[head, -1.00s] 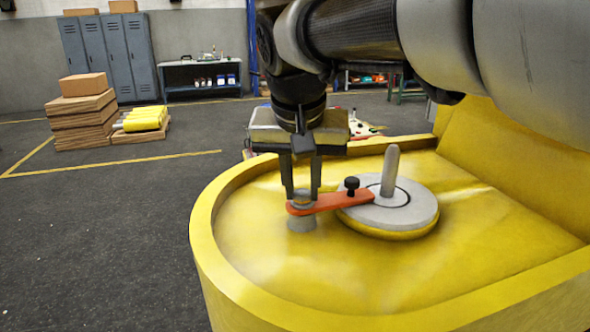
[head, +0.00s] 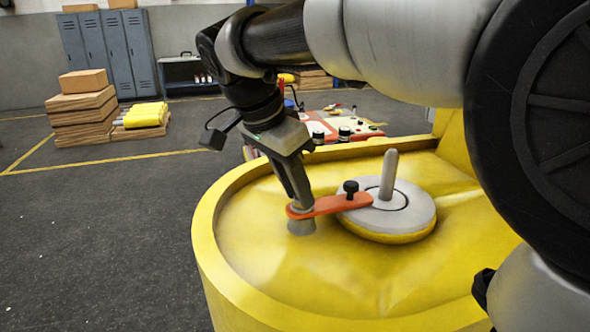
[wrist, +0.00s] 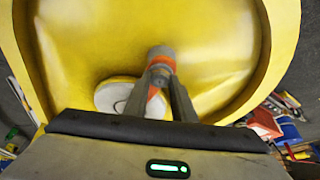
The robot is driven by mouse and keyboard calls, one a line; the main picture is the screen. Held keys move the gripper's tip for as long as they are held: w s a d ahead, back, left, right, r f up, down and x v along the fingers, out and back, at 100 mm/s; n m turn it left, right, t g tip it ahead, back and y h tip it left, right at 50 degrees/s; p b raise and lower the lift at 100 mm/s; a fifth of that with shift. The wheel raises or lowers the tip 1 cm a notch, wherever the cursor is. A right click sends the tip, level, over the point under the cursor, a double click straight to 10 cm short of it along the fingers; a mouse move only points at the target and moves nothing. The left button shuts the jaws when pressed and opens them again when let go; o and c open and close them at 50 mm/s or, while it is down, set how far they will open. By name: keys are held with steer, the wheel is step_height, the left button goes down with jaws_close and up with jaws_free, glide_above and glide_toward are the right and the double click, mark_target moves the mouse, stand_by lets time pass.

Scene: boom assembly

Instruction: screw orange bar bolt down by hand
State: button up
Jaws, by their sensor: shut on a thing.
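The orange bar (head: 328,205) lies flat from a short grey post (head: 301,227) at its left end to the grey disc (head: 408,212) at its right. A grey bolt stands at the bar's left end, over the post. My gripper (head: 302,207) reaches down, tilted, with its fingers shut on the bolt head. A black knob (head: 350,187) stands on the bar near the disc. A grey pin (head: 389,174) rises from the disc. The fingers partly hide the bolt.
A yellow raised rim (head: 207,215) surrounds the curved yellow boom floor. A red and white cart top (head: 340,128) with small items stands behind it. Boxes (head: 86,100), lockers (head: 97,50) and a yellow stack (head: 146,115) are far left. The floor at left is clear.

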steer(key=shift+w+r+m, duration=0.15)
steer(key=shift+r+m, duration=0.15)
steer(key=shift+m, duration=0.1)
steer(key=o, duration=0.8)
steer(key=shift+a, duration=0.1)
steer(key=shift+o, duration=1.3)
steer(key=shift+f, duration=0.15)
steer(key=s+a+r, duration=0.1)
steer(key=s+a, duration=0.6)
steer(key=a, duration=0.3)
steer(key=shift+a, duration=0.15)
